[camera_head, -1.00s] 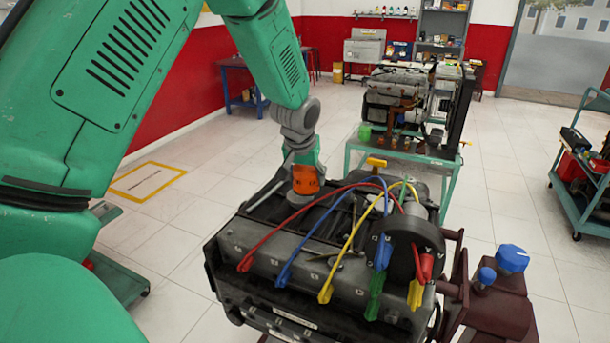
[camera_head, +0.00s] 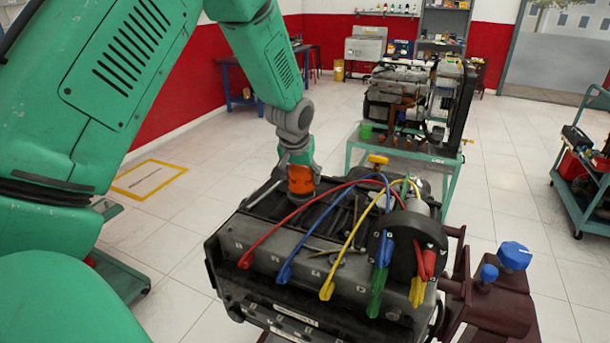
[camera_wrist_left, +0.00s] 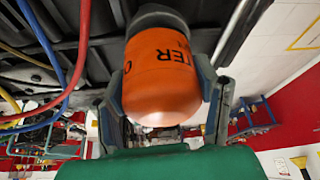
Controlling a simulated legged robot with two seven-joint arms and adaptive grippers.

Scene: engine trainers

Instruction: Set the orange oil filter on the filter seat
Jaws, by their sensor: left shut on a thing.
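The orange oil filter (camera_head: 300,180) is upright at the far left part of the engine top (camera_head: 262,243). My left gripper (camera_head: 299,166) is above it and shut on it. In the left wrist view the filter (camera_wrist_left: 160,78) fills the space between the two fingers (camera_wrist_left: 163,100), with black lettering on its side. The filter's far end is close to a dark engine surface. The filter seat is hidden, and I cannot tell whether the filter touches it. My right gripper is not in view.
Red, blue, yellow and green leads (camera_head: 335,235) arch over the engine right of the filter. A maroon stand with blue knobs (camera_head: 513,256) is at the right. Another engine (camera_head: 400,98) stands on a green bench behind. Loose tools lie on the engine top.

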